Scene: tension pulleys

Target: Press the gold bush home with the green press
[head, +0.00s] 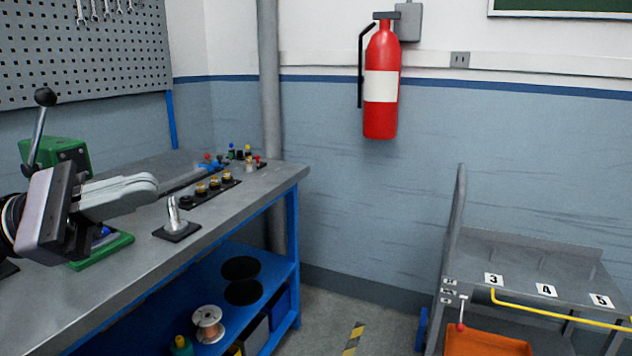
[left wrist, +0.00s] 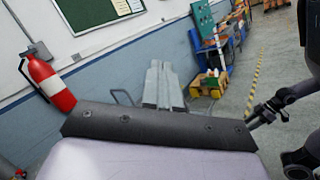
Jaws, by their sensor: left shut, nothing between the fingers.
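The green press (head: 66,153) stands on the bench at the left, with a lever (head: 40,130) ending in a black ball and a green base (head: 118,246). My left gripper (head: 153,186) is in front of it and hides much of its middle. Its fingers are shut and empty, above the bench; they also show in the left wrist view (left wrist: 160,68). A blue part (head: 100,232) shows low on the press, mostly hidden. Several gold-topped pieces (head: 214,183) stand on a black strip beyond the fingertips; I cannot tell which is the gold bush.
A silver upright pin (head: 172,212) on a black plate stands near the bench's front edge. Small coloured pieces (head: 240,153) stand at the far end. A grey cart (head: 510,262) with numbered places is at right. Open floor (head: 385,325) lies between bench and cart.

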